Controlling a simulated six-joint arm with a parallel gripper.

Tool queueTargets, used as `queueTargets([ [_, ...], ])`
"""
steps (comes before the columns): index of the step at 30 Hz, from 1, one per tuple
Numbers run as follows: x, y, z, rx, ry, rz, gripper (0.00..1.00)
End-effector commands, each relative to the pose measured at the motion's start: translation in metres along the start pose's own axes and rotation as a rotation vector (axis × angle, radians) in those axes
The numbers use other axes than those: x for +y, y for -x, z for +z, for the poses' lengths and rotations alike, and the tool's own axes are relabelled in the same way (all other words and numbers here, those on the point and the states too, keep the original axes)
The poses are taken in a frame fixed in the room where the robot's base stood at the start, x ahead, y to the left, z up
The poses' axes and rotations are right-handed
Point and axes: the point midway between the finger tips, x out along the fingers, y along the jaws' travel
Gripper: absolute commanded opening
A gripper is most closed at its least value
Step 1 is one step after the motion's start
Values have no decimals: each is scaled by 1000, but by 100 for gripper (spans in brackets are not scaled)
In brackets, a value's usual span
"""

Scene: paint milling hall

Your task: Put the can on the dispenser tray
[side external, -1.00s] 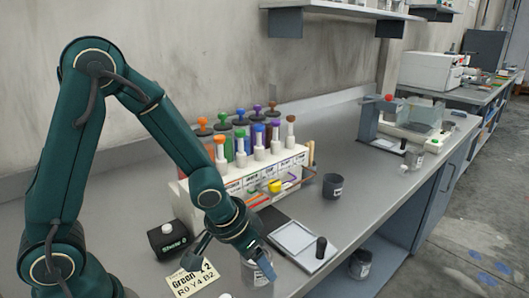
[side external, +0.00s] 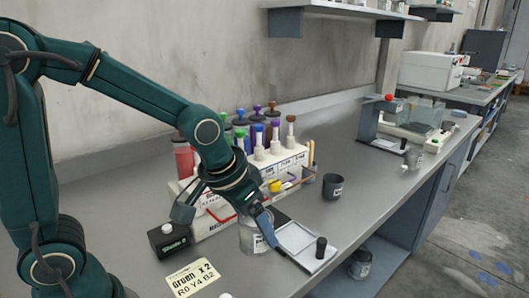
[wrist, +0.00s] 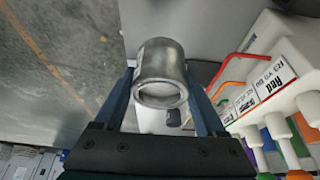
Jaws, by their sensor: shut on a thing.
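My gripper (side external: 258,224) is shut on a grey metal can (side external: 251,239) with a pale label. The can appears upright, held just in front of the dispenser (side external: 215,222), a white rack with coloured syringe-like plungers. In the wrist view the can (wrist: 161,72) sits between my two blue fingers, its round end facing the camera. A flat pale square plate (side external: 297,239) in a grey frame lies just right of the can, with a dark strip by its upper-left side. I cannot tell which of these is the dispenser tray. My arm hides part of the dispenser.
A dark cup (side external: 333,187) stands right of the dispenser. A black box (side external: 168,239) and a card reading "Green x 2" (side external: 192,278) lie at the left. A small black cylinder (side external: 321,247) stands by the plate. The bench front edge is close by.

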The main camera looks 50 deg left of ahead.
Motion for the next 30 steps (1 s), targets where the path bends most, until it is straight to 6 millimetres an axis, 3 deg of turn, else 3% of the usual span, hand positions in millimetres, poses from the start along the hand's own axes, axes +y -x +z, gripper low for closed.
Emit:
queueTargets([
  [4,0,11,0,-24,-8,-1,0],
  [8,0,23,-16,-25,-16,0,0],
  [21,-5,55,-101,-20,-21,2,0],
  [30,-13,63,-143,1,-11,3,0],
])
